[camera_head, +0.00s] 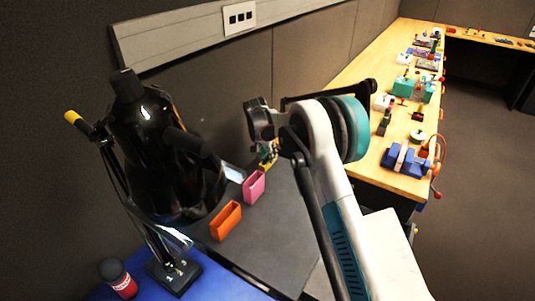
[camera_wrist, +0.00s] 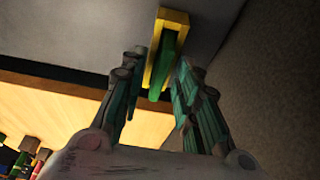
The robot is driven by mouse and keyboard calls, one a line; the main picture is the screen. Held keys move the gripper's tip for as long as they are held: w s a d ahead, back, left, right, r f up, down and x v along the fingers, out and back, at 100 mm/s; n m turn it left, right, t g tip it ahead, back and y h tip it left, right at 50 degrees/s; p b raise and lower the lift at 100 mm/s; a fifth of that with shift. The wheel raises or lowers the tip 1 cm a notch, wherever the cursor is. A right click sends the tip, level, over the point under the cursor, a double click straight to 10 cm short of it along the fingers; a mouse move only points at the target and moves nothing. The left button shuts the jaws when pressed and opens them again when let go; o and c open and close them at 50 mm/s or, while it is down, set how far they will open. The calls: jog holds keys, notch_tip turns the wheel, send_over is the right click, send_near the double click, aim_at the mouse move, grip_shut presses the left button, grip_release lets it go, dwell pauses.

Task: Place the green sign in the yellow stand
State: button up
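The yellow stand (camera_wrist: 173,17) is at the top middle of the wrist view, a narrow upright frame on the grey surface. The green sign (camera_wrist: 163,62) shows inside the yellow frame, its lower end reaching towards me; how deep it sits I cannot tell. My gripper (camera_wrist: 160,65) is open, with one finger on each side of the sign and a gap visible on both sides. In the head view, a small yellow and green part of the stand (camera_head: 268,154) shows beside my gripper, mostly hidden by my arm.
An orange holder (camera_head: 226,221) and a pink holder (camera_head: 254,187) stand on the dark table left of my arm. A red bottle with a black cap (camera_head: 122,284) is at the lower left. A wooden bench (camera_head: 385,60) holds several devices.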

jog(key=p+v, duration=0.3)
jog(key=v, duration=0.9)
jog(key=s+d+r+n+t+y, duration=0.1)
jog(key=s+d+r+n, duration=0.1)
jog(key=s+d+r, duration=0.6)
jog(key=s+d+r+n+t, duration=0.1)
jog(key=s+d+r, duration=0.4)
jog(key=s+r, duration=0.7)
jog(key=s+d+f+n, duration=0.1)
jog(key=s+d, duration=0.1)
jog(key=s, duration=0.7)
jog(key=s+d+f+n+t, duration=0.1)
jog(key=s+d, duration=0.1)
jog(key=s, duration=0.7)
jog(key=s+d+f+n+t+y, duration=0.1)
jog(key=s+d+f, duration=0.1)
jog(key=s, duration=0.6)
jog(key=shift+s+d+n, duration=0.3)
jog(key=shift+s+n, duration=0.1)
